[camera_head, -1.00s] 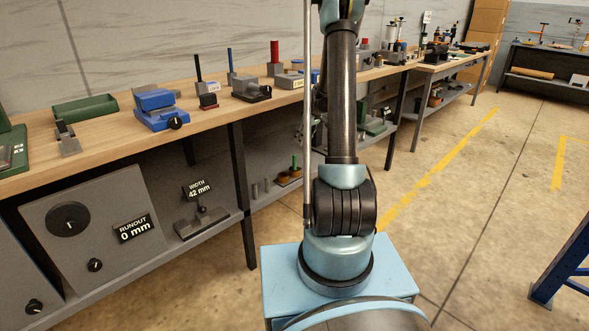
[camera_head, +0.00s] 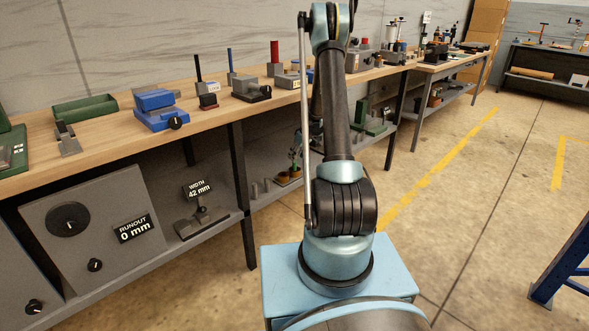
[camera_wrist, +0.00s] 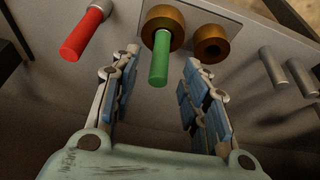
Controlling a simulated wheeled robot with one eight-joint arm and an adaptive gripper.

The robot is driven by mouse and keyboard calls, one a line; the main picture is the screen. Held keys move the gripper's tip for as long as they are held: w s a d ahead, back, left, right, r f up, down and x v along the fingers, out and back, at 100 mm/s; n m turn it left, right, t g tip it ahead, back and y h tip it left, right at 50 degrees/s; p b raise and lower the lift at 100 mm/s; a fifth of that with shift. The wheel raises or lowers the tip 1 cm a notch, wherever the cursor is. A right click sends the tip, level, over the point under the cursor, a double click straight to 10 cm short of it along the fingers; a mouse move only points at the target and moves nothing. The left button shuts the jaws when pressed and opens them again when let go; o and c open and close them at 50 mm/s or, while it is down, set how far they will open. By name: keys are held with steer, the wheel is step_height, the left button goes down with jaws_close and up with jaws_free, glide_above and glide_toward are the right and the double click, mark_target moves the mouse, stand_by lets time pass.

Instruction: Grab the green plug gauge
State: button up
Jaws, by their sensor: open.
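The green plug gauge (camera_wrist: 160,60) is a green cylinder in the middle of the wrist view, with its far end at a brass ring (camera_wrist: 152,20). My gripper (camera_wrist: 161,78) is open, with one finger left and one right of the green plug gauge. Neither finger visibly touches it. In the head view my gripper is small and partly hidden near the lower shelf under the bench, where the green plug gauge is hard to tell from it.
A red plug (camera_wrist: 83,35) stands to the left of the green one. A second brass ring (camera_wrist: 211,43) is to its right, and grey pins (camera_wrist: 273,68) are farther right. The wooden bench top (camera_head: 225,115) is above the shelf and holds several tools.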

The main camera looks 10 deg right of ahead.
mark_target(295, 169)
steer(key=shift+x, duration=3)
steer(key=shift+s+d+f, duration=0.1)
steer(key=shift+s+d, duration=0.05)
steer(key=shift+d, duration=0.05)
jaws_close()
